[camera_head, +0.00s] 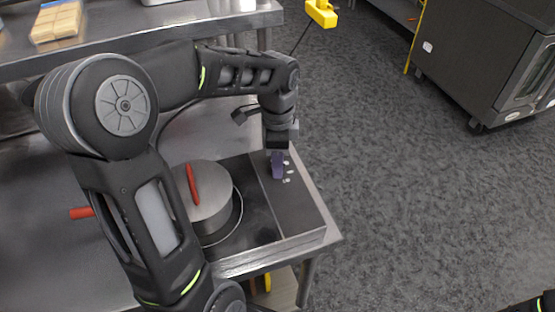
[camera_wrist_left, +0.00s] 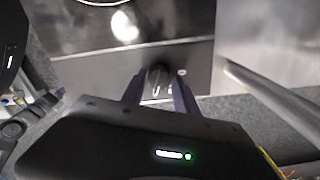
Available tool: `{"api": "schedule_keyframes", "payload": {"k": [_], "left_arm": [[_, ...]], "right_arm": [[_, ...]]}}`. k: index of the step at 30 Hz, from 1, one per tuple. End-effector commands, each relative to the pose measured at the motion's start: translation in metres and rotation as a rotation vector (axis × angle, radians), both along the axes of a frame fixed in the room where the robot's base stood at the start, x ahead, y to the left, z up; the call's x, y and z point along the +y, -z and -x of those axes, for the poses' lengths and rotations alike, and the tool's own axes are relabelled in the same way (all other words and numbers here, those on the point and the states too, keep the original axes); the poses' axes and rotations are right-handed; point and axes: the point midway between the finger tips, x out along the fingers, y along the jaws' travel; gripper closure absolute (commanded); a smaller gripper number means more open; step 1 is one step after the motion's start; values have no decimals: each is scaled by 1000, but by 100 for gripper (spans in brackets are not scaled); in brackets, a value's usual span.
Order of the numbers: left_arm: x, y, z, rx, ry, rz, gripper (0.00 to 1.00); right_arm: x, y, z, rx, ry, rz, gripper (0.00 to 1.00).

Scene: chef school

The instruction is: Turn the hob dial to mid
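The hob dial (camera_wrist_left: 158,78) is a dark knob with a pale pointer line on the hob's black control strip. My right gripper is not in view; only a dark piece of my right arm shows at the bottom right corner.
A steel pot with a red-handled lid (camera_head: 206,196) stands on the hob, left of the control strip. A steel shelf (camera_head: 180,22) runs behind my left arm. A dark oven cabinet (camera_head: 478,55) stands at the far right. The grey floor (camera_head: 410,190) right of the counter is clear.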

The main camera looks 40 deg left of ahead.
Motion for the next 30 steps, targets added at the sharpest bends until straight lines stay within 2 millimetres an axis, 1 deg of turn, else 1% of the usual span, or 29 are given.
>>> {"api": "schedule_keyframes", "payload": {"k": [1, 6, 13, 17, 20, 27, 30], "left_arm": [[0, 0, 0, 0, 0, 0, 59], [0, 0, 0, 0, -1, 0, 45], [0, 0, 0, 1, -1, 1, 45], [0, -5, 0, 0, -1, 0, 45], [0, -16, -1, -2, -1, 0, 45], [0, -55, -1, -4, 0, 0, 45], [0, -68, -1, -2, -1, 0, 45]], "right_arm": [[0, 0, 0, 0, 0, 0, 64], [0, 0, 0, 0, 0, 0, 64], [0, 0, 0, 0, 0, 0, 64], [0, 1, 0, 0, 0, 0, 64], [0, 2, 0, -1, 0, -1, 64], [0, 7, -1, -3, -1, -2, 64], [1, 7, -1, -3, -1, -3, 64]]}}
